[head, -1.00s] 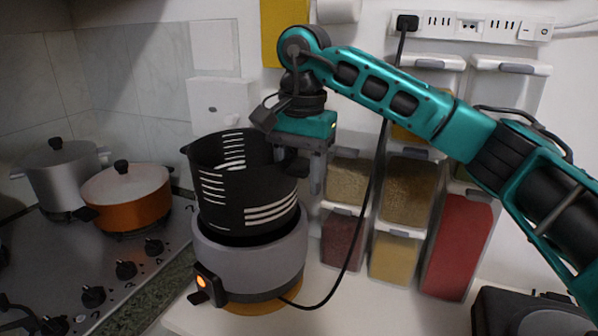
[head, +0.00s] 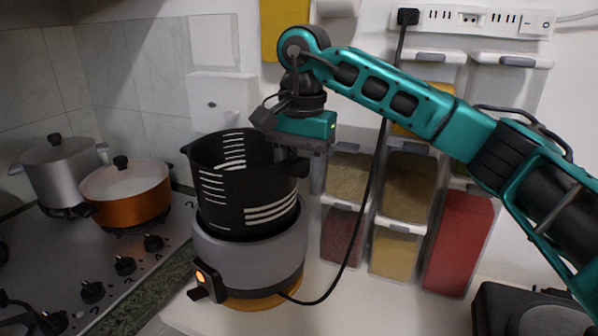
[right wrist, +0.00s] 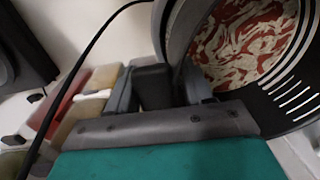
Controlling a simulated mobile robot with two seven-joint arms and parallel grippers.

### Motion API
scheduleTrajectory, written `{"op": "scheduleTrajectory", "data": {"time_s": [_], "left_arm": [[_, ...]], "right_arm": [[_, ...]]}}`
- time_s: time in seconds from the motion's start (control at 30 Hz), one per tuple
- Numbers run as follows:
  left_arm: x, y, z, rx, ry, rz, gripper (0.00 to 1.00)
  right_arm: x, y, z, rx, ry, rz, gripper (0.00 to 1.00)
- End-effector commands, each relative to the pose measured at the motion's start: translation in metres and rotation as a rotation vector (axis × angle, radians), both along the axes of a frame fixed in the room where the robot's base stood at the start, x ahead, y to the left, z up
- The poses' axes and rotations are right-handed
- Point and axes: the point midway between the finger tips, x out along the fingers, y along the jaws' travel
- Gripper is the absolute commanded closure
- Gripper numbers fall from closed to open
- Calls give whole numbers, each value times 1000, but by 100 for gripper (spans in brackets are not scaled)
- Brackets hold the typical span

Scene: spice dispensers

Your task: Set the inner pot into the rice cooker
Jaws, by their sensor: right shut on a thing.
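The inner pot (head: 243,190) is black with white level marks and stands with its lower part inside the mouth of the grey rice cooker (head: 250,250). It looks slightly tilted, and most of its wall shows above the cooker's rim. My right gripper (head: 296,165) is shut on the pot's right-hand handle. In the right wrist view the jaws (right wrist: 150,88) are beside the pot, and its inside (right wrist: 245,40) shows a mottled red and pale pattern. My left gripper is not in view.
Spice dispensers (head: 410,190) stand close behind and right of my right gripper. The cooker's black cable (head: 368,190) runs up to the power strip. A stove with an orange pot (head: 128,198) and a silver pot (head: 62,172) is at the left.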

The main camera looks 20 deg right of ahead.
Motion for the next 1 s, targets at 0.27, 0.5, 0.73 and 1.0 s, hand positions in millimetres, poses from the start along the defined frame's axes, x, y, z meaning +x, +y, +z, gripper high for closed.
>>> {"op": "scheduleTrajectory", "data": {"time_s": [0.27,0.5,0.73,1.0], "left_arm": [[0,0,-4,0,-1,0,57],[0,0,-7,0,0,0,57],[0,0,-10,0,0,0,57],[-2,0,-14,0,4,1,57]], "right_arm": [[1,1,-3,6,-9,0,100],[1,1,-8,6,-9,0,100],[1,1,-13,6,-9,0,100],[1,0,-19,6,-9,0,100]]}}
